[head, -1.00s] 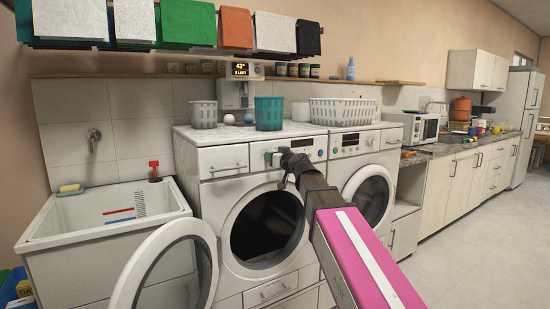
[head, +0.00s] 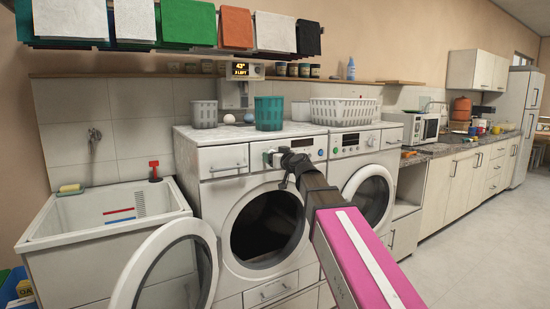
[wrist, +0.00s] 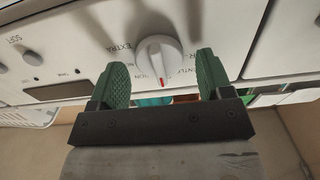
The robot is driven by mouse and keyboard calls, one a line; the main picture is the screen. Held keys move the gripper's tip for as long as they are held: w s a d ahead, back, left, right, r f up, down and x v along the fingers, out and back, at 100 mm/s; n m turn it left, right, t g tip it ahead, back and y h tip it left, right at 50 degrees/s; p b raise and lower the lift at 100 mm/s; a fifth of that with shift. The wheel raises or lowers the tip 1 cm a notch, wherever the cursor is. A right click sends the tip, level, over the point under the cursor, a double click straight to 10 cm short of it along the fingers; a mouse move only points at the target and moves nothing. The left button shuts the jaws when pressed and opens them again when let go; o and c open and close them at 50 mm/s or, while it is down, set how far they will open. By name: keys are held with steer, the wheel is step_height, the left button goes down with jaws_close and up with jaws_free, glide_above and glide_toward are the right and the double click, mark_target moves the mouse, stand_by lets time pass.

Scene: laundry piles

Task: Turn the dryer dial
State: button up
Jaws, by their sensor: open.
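The white dial (wrist: 160,60) with a red mark sits on the front panel of the machine on the left (head: 222,160), whose round door (head: 170,268) stands open. My gripper (head: 270,158) is at this panel in the head view and largely hides the dial there. In the wrist view my gripper (wrist: 162,78) is open, with one green fingertip on each side of the dial. Gaps show between the dial and both fingertips. The printed words around the dial appear upside down and are partly hidden by the right finger.
A second front-loader (head: 368,190) stands close on the right, its door shut. A teal basket (head: 268,113) and a white basket (head: 342,112) stand on top. A sink (head: 100,220) is at the left. The open door reaches out in front; floor at the right is clear.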

steer(key=v, duration=1)
steer(key=shift+s+d, duration=0.2)
steer(key=shift+s, duration=0.1)
steer(key=s+d+f+m+g+h, duration=0.1)
steer(key=d+f+g+h, duration=0.2)
steer(key=f, duration=1.2)
steer(key=s+d+f+m+g+h, duration=0.2)
steer(key=d+f+g, duration=0.25)
steer(key=f, duration=0.95)
steer(key=s+d+f+m+g+h, duration=0.2)
steer(key=s+d+f, duration=0.3)
steer(key=f, duration=0.5)
steer(key=s+d+f+m+g+h, duration=0.1)
steer(key=s+d+f+g+h, duration=0.2)
steer(key=s+d+f+g, duration=0.2)
step_height(320, 180, down, 6)
steer(key=s+d, duration=0.1)
steer(key=s, duration=0.2)
steer(key=shift+r+m, duration=0.15)
steer(key=shift+m, duration=0.25)
steer(key=shift+g, duration=0.25)
